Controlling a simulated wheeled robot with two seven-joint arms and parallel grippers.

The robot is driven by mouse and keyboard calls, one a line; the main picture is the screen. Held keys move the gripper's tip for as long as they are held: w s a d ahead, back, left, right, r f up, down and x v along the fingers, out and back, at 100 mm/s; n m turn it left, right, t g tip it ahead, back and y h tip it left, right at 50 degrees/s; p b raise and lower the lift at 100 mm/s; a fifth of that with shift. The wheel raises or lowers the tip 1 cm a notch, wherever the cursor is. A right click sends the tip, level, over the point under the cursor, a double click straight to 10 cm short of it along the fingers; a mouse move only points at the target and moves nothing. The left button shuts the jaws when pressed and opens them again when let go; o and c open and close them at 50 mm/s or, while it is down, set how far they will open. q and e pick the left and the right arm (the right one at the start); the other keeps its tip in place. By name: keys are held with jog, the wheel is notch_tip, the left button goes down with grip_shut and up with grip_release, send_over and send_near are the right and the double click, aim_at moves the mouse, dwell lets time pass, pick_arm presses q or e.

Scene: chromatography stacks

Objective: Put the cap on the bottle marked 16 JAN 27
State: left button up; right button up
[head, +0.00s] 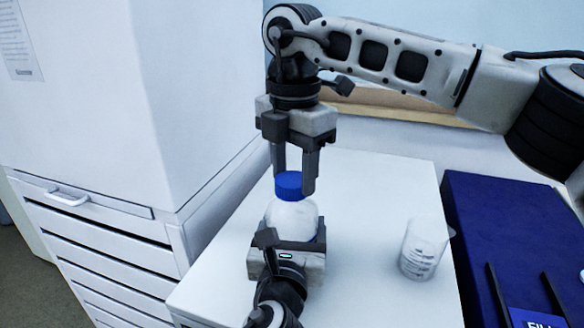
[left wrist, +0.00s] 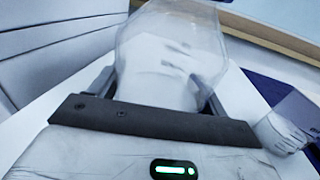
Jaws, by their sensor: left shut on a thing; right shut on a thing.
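A bottle (head: 291,219) with a clear to whitish body stands on the white bench top. A blue cap (head: 288,184) sits at its mouth; whether it is threaded on I cannot tell. My right gripper (head: 294,183) comes down from above and is shut on the cap, with a finger on each side. My left gripper (head: 289,243) is low at the front and shut on the bottle's body. In the left wrist view the bottle (left wrist: 170,55) stands between the fingers. No date marking on the bottle is readable.
A glass beaker (head: 423,250) stands on the white bench (head: 378,190), right of the bottle. A dark blue surface (head: 485,215) with a labelled rack (head: 535,318) lies further right. A white cabinet with drawers (head: 105,225) stands at left.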

pick_arm(q)
jog(key=shift+f, duration=0.1)
pick_arm(e)
jog(key=m, duration=1.2)
jog(key=shift+s, duration=0.15)
jog(key=o, duration=1)
jog(key=shift+o, duration=0.2)
jog(key=shift+r, duration=0.1)
jog(key=shift+r, duration=2.15)
jog(key=shift+c, duration=0.5)
